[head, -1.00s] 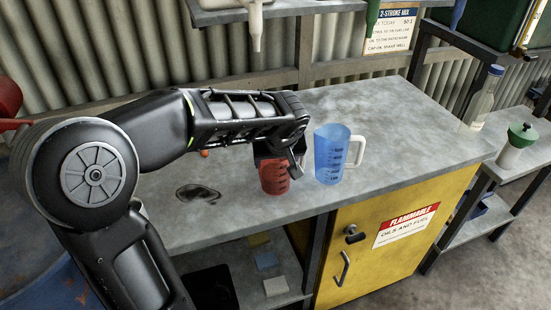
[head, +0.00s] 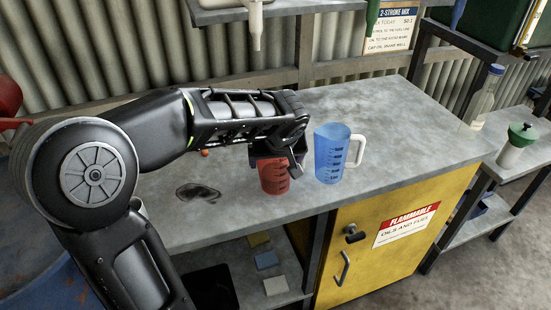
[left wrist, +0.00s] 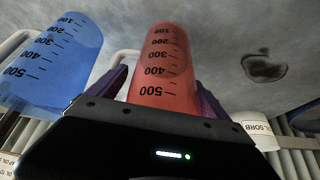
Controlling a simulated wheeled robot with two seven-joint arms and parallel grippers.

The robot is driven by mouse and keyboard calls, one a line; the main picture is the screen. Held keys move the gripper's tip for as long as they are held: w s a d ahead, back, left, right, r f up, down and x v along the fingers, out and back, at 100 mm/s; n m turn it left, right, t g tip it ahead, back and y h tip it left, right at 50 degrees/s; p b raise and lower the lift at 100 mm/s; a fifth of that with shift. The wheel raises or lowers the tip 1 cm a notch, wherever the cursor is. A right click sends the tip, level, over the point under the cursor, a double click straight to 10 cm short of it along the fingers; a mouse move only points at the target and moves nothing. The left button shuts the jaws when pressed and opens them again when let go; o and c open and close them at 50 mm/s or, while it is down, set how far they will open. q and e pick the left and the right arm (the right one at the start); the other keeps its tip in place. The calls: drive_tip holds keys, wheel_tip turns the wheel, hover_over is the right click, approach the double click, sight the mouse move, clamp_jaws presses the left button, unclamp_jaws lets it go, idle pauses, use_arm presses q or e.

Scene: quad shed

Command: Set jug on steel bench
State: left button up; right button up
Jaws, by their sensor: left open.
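The red measuring jug (head: 273,178) stands upright on the grey steel bench top (head: 232,222), near its front edge. My left gripper (head: 279,160) is at the jug from above and hides its upper part in the head view. In the left wrist view the red jug (left wrist: 160,70) sits between the two dark fingers of my left gripper (left wrist: 160,92), which are open on either side of it. A pale handle shows beside the red jug there. My right gripper is not in view.
A blue measuring jug (head: 329,153) with a white handle stands close to the right of the red jug. A dark stain (head: 197,192) marks the bench on the left. A clear bottle (head: 484,98) stands at the right end. The bench between them is clear.

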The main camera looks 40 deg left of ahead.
use_arm(q)
drive_tip(key=b+v, duration=0.1)
drive_tip(key=v, duration=1.1)
drive_tip(key=shift+r, duration=0.1)
